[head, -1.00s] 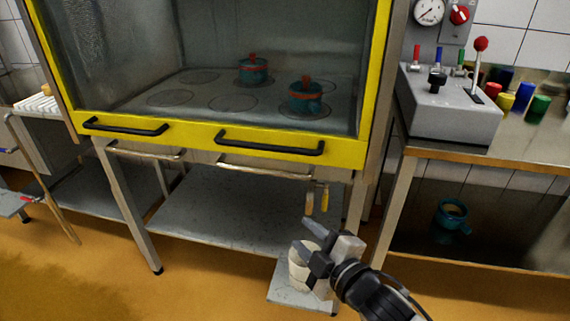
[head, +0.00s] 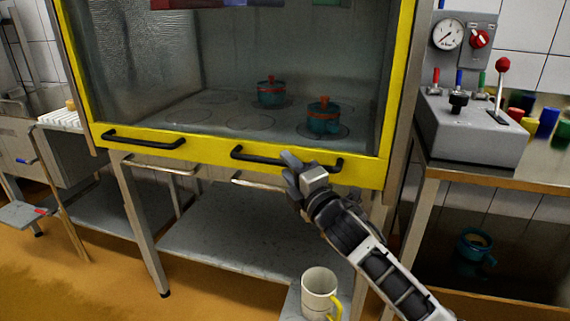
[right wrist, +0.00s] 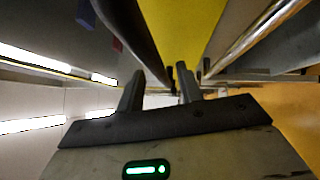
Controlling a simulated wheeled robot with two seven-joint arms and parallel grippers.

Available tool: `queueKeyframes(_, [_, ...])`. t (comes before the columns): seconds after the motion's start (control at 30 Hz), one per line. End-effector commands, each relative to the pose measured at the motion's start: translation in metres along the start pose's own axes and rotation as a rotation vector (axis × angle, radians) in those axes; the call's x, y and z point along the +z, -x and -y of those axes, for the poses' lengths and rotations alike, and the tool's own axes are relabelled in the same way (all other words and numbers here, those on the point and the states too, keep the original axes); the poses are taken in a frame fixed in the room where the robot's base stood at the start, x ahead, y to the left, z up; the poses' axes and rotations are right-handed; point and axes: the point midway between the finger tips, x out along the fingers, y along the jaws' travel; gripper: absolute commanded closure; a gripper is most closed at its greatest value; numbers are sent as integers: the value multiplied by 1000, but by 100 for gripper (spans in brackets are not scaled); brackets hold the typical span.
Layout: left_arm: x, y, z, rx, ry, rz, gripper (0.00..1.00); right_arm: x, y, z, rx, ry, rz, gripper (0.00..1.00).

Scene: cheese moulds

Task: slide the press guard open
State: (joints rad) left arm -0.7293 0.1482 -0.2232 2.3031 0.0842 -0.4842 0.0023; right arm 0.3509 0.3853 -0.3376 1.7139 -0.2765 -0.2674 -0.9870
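The press guard (head: 240,161) is a clear pane in a yellow frame at the front of the press, with its lower bar down level with the press bed. It has two black bar handles, a left one (head: 143,140) and a right one (head: 262,157). My right gripper (head: 290,165) is at the right handle and covers part of it. In the right wrist view its fingers (right wrist: 160,88) are apart, and the dark handle (right wrist: 143,42) runs towards the gap between them. Whether they touch it I cannot tell. My left gripper is out of view.
Metal rails (head: 160,166) run below the guard. A control box (head: 470,128) with a red-knobbed lever is at the right. A white mug (head: 318,292) stands low in front.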

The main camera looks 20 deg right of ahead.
Motion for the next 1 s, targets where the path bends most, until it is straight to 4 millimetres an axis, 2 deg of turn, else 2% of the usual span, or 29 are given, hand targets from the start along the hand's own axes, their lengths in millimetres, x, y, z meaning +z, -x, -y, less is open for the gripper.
queueKeyframes(0.03, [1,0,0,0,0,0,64,0,-8,0,0,-1,1,64])
queueKeyframes(0.2, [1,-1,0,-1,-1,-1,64,0,-21,0,0,-2,1,64])
queueKeyframes(0.5, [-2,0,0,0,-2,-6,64,0,-23,0,-1,-2,0,64])
queueKeyframes(0.53, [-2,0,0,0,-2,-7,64,0,-23,0,-1,-2,0,67])
queueKeyframes(0.63, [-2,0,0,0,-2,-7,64,0,-23,0,-1,-2,0,94])
queueKeyframes(0.67, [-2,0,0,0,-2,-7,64,0,-23,0,-1,-2,0,100])
queueKeyframes(0.87, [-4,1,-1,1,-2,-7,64,1,-24,-1,-1,-1,1,100])
queueKeyframes(1.0, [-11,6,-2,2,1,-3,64,9,-27,-14,0,2,10,100])
